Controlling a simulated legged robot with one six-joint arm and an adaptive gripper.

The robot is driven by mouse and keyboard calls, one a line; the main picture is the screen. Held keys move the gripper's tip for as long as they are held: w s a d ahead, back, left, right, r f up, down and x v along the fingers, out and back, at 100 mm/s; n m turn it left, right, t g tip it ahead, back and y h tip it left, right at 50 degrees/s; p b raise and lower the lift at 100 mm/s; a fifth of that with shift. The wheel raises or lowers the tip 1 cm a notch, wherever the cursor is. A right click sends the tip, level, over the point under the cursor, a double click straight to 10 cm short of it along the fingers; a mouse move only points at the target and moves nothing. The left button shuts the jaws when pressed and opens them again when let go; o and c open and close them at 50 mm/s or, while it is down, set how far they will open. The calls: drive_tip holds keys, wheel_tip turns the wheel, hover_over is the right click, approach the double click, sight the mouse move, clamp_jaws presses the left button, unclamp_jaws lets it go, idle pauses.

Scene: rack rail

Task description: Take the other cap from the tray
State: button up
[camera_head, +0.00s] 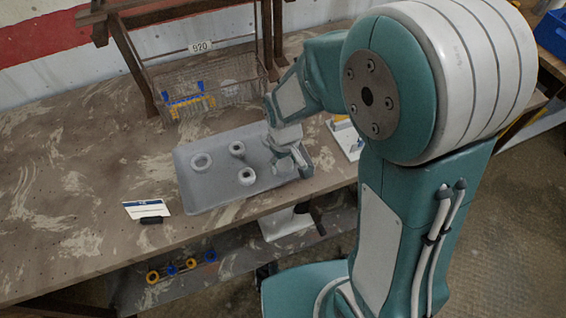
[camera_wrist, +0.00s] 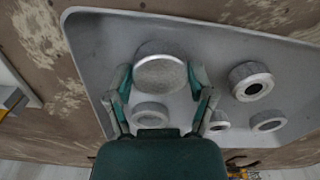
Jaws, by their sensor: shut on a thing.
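The grey tray (camera_head: 215,198) lies on the worktable, and it also shows in the wrist view (camera_wrist: 100,40). My gripper (camera_head: 284,163) is low over the tray's right end. In the wrist view my gripper (camera_wrist: 160,88) has its two fingers on either side of a round grey cap (camera_wrist: 160,73) with a flat closed top, and is shut on it. I cannot tell whether the cap touches the tray. A ring-shaped part (camera_wrist: 150,113) sits partly behind the gripper. Several grey ring-like parts stand apart in the tray, including a thick one (camera_wrist: 251,81).
A wire basket (camera_head: 222,97) holding blue and yellow parts stands behind the tray, under a wooden frame with a "920" sign (camera_head: 201,46). A white item (camera_head: 346,138) lies right of the tray.

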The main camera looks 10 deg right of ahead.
sight(284, 163)
drive_tip(key=shift+r, duration=0.1)
drive_tip(key=shift+r, duration=0.3)
wheel_tip(284, 163, up, 2)
drive_tip(key=shift+w+r, duration=0.1)
drive_tip(key=shift+r, duration=0.1)
drive_tip(key=s+r, duration=0.1)
drive_tip(key=r, duration=0.1)
drive_tip(key=s+r, duration=0.3)
drive_tip(key=s, duration=0.1)
drive_tip(key=shift+d+r, duration=0.3)
drive_tip(key=shift+r, duration=0.1)
drive_tip(key=s+d+r, duration=0.1)
drive_tip(key=s+r, duration=0.3)
drive_tip(key=s, duration=0.5)
